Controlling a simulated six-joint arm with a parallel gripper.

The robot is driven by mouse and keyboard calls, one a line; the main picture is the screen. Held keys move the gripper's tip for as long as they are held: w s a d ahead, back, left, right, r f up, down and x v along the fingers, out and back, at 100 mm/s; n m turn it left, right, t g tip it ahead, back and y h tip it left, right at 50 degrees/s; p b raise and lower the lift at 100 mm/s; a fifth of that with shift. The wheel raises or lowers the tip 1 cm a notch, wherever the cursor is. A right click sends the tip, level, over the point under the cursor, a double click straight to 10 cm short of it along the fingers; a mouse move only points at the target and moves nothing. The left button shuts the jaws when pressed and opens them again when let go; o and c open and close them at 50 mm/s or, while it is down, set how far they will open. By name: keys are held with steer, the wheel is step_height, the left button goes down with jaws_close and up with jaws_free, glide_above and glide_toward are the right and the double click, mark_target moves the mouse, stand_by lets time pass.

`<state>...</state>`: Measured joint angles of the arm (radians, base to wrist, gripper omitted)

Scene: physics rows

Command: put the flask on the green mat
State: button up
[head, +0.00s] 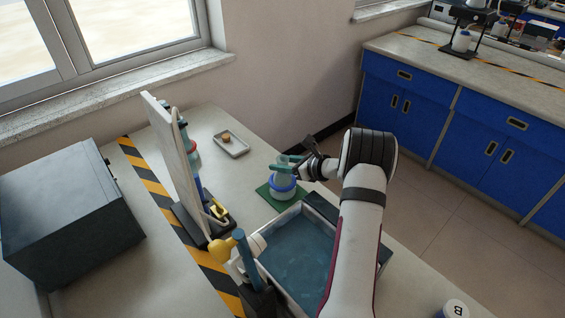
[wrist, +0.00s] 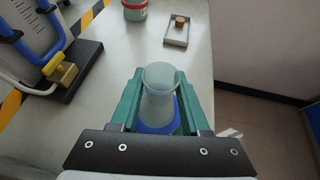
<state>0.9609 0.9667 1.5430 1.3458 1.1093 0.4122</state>
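The flask (head: 284,190) is pale and translucent with a blue band. In the head view it is upright over the green mat (head: 263,190), and its base appears to touch the mat, though any small gap is hard to tell. My gripper (head: 287,164) is at the flask's upper part. In the wrist view the flask (wrist: 160,100) stands between the two green fingers of my gripper (wrist: 161,98), which press close on both sides with no clear gap.
A small tray (head: 231,145) with a cork-coloured piece lies behind the mat. An upright white board (head: 172,150) with a yellow-and-blue fixture stands at left, near a dark box (head: 70,215). A basin (head: 298,255) is in front of the mat. A jar marked B (head: 455,309) is at lower right.

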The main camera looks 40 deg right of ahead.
steer(key=o, duration=0.3)
steer(key=shift+o, duration=0.2)
steer(key=shift+r, duration=0.1)
steer(key=v, duration=1.2)
